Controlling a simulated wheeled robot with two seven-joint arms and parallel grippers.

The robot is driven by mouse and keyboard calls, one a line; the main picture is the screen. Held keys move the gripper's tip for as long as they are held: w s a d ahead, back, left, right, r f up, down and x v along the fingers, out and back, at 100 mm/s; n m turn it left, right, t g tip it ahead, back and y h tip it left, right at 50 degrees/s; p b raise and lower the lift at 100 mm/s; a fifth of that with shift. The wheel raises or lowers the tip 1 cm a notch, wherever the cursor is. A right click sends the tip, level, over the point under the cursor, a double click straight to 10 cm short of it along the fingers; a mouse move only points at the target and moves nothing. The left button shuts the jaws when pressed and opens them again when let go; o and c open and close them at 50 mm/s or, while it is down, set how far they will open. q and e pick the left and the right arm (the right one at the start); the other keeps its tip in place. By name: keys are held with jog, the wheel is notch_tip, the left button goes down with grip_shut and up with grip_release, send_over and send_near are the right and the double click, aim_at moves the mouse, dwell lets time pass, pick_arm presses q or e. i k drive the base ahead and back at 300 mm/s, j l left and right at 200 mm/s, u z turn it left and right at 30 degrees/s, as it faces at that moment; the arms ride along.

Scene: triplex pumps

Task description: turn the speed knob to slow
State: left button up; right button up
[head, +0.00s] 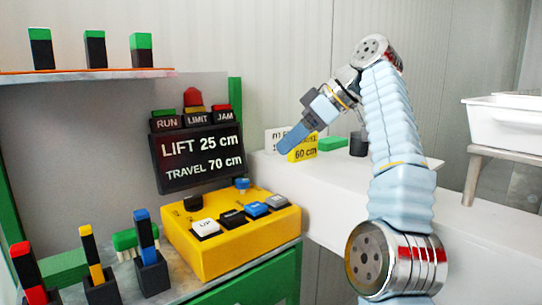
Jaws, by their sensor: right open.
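A yellow control box (235,255) sits on the bench, left of centre in the head view. On its top I see a blue knob (241,184) at the back, a dark knob (193,202) at the left and a row of white, black, blue and grey buttons. The lettering beside the knobs is too small to read, so I cannot tell which is the speed knob or how it is set. My right gripper (287,145) is open, above and to the right of the box, apart from both knobs, its fingers pointing down and left. My left gripper is out of view.
A display panel (200,157) reading LIFT 25 cm and TRAVEL 70 cm stands behind the box. Upright coloured handles in black sockets (152,272) stand at the left. A yellow 60 cm sign (303,149) is behind my gripper. A white tub (505,122) is far right.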

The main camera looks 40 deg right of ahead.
aim_at(242, 184)
jog(key=k+j, duration=0.25)
jog(key=k, duration=0.2)
jog(key=k+j, duration=0.2)
jog(key=k, duration=0.3)
jog(key=k+j, duration=0.25)
jog(key=k, duration=0.2)
